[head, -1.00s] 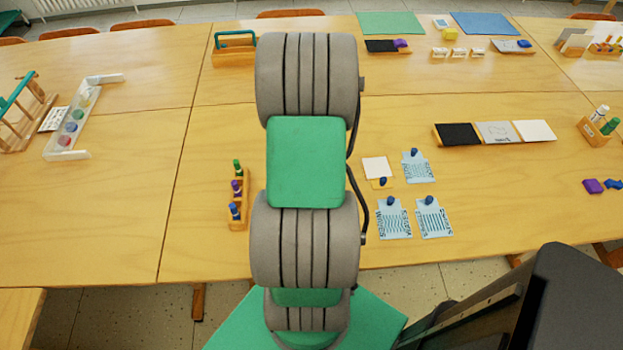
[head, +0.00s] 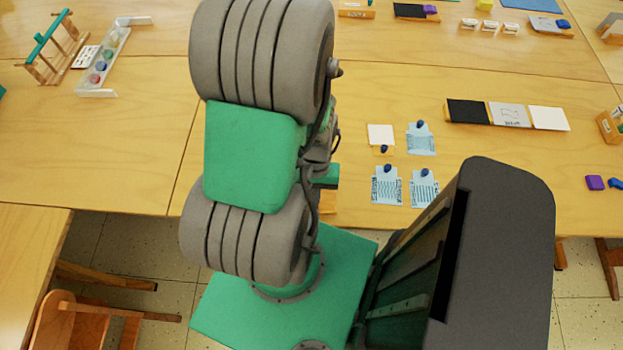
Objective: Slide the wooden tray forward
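A long, low wooden tray (head: 541,130) lies on the table right of centre in the head view, with a black, a grey and a white panel in a row. A small wooden holder with several capped bottles, seen earlier near the front edge, is now hidden behind my arm. I cannot tell for sure which of these is the task's tray. My arm's grey and green links fill the middle of the view. My gripper does not show, so its place relative to either tray is hidden.
Blue printed cards (head: 387,190) with blue pieces lie near the front edge. A clear paint rack (head: 118,45) and a wooden rack (head: 55,55) stand at the left. A purple block (head: 595,183) is far right. A wooden chair (head: 95,325) stands lower left.

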